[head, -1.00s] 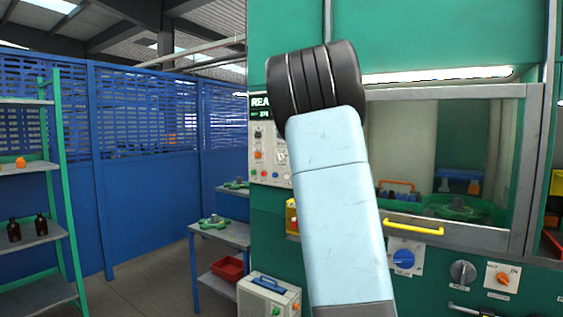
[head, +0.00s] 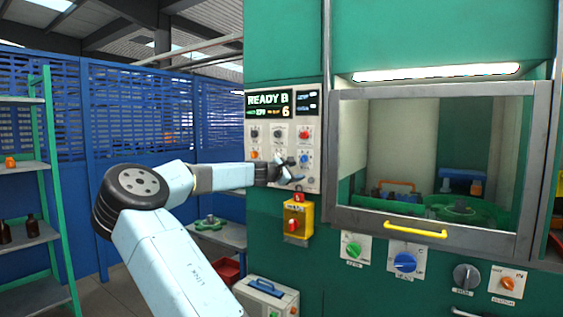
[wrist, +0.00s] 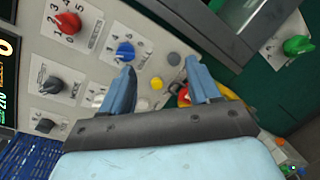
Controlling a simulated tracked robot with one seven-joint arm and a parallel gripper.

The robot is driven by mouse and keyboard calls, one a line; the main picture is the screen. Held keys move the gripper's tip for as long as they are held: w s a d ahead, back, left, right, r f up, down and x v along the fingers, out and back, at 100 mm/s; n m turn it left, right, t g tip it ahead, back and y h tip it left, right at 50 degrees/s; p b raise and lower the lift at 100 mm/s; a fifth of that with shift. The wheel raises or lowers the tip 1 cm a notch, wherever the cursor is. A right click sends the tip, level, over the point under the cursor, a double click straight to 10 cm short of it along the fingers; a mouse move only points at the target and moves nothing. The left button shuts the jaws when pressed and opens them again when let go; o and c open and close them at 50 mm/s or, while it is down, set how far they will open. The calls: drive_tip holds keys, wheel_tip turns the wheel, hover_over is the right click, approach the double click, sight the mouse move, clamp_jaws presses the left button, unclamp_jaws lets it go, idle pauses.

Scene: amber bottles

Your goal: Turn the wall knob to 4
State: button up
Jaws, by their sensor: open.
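Black knobs (wrist: 52,85) sit on the panel too. My gripper (head: 291,172) is open and empty in front of the lower panel. In the wrist view its fingers (wrist: 160,78) point at small round buttons. Pointer settings are too small to read surely.
A yellow box with a red knob (head: 294,221) is mounted just below the panel. Green (head: 353,250), large blue (head: 404,262), grey (head: 466,275) and orange (head: 507,283) knobs line the wall under the window. A yellow handle (head: 415,230) sticks out there.

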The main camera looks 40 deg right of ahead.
sight(302, 159)
drive_tip(key=w+a+r+n+t, duration=0.1)
drive_tip(key=w+a+r+n, duration=0.1)
drive_tip(key=w+a+r, duration=0.15)
drive_tip(key=shift+h, duration=0.3)
drive_tip(key=x, duration=0.4)
drive_tip(key=w+x, duration=0.1)
drive_tip(key=x, duration=0.8)
drive_tip(key=shift+w+d+f, duration=0.15)
drive_tip(key=shift+w+f, duration=0.1)
drive_tip(key=shift+f, duration=0.15)
